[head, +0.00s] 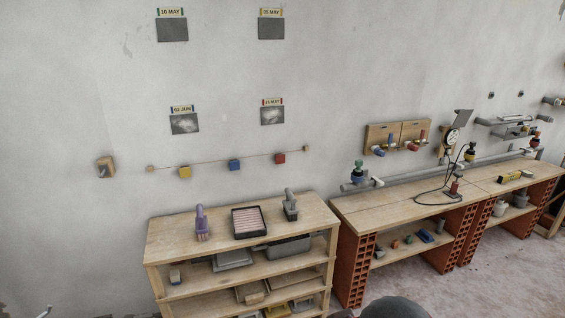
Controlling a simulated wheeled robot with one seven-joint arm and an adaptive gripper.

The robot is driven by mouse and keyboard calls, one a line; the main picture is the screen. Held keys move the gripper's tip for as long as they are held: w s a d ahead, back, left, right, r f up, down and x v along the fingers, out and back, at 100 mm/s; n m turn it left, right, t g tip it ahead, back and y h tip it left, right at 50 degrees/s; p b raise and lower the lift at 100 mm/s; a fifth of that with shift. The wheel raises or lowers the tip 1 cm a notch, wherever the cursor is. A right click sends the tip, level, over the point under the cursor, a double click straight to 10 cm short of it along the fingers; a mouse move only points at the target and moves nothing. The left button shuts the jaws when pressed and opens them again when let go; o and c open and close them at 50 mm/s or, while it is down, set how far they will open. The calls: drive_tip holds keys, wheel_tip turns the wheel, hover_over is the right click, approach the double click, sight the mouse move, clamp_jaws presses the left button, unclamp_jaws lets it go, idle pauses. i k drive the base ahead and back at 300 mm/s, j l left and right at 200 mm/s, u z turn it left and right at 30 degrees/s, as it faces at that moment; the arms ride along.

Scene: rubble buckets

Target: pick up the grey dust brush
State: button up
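A grey upright item that looks like the grey dust brush (290,207) stands on the top board of the wooden shelf unit (165,240), toward its right end. Its handle points up and its base is darker. A similar purple brush-like item (202,224) stands at the left on the same board. A dark-rimmed tray with a pinkish striped inside (249,223) lies between the two, apart from both. My gripper is not visible in the head view.
Lower shelves hold grey bins (288,247) and small items. To the right, a wooden workbench (390,207) on red brick supports carries a pipe, bottles and a gauge. Small coloured blocks (235,165) hang on the wall. A dark rounded shape (395,307) shows at the bottom edge.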

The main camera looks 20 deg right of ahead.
sight(291, 210)
drive_tip(key=i+l, duration=0.1)
drive_tip(key=i, duration=1.05)
drive_tip(key=i+l+u, duration=0.1)
drive_tip(key=i, duration=0.45)
drive_tip(key=i+l, duration=0.2)
drive_tip(key=i, duration=0.35)
